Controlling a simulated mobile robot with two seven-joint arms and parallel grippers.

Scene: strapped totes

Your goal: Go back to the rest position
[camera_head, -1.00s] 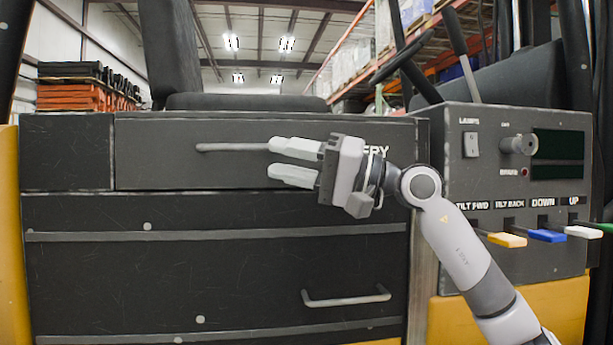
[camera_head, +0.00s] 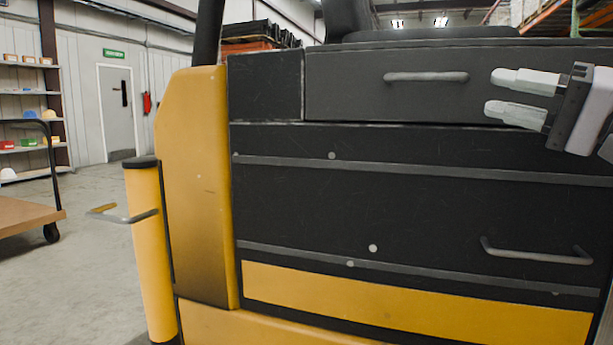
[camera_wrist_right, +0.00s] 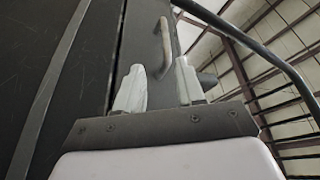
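My right gripper (camera_head: 519,95) is at the right of the head view, in front of the forklift's dark side panel. Its two pale fingers are apart with nothing between them. The upper drawer handle (camera_head: 426,77) is to the left of the fingertips, clear of them. In the right wrist view the gripper (camera_wrist_right: 158,86) is open, and the handle (camera_wrist_right: 164,48) shows beyond the fingers. My left gripper does not show.
The forklift's yellow body (camera_head: 200,185) and a lower handle (camera_head: 537,252) are close ahead. A yellow post (camera_head: 152,250) with a grey hook stands at its left. A wooden cart (camera_head: 25,218), shelves (camera_head: 28,105) and a door (camera_head: 117,112) are farther left. Floor between is clear.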

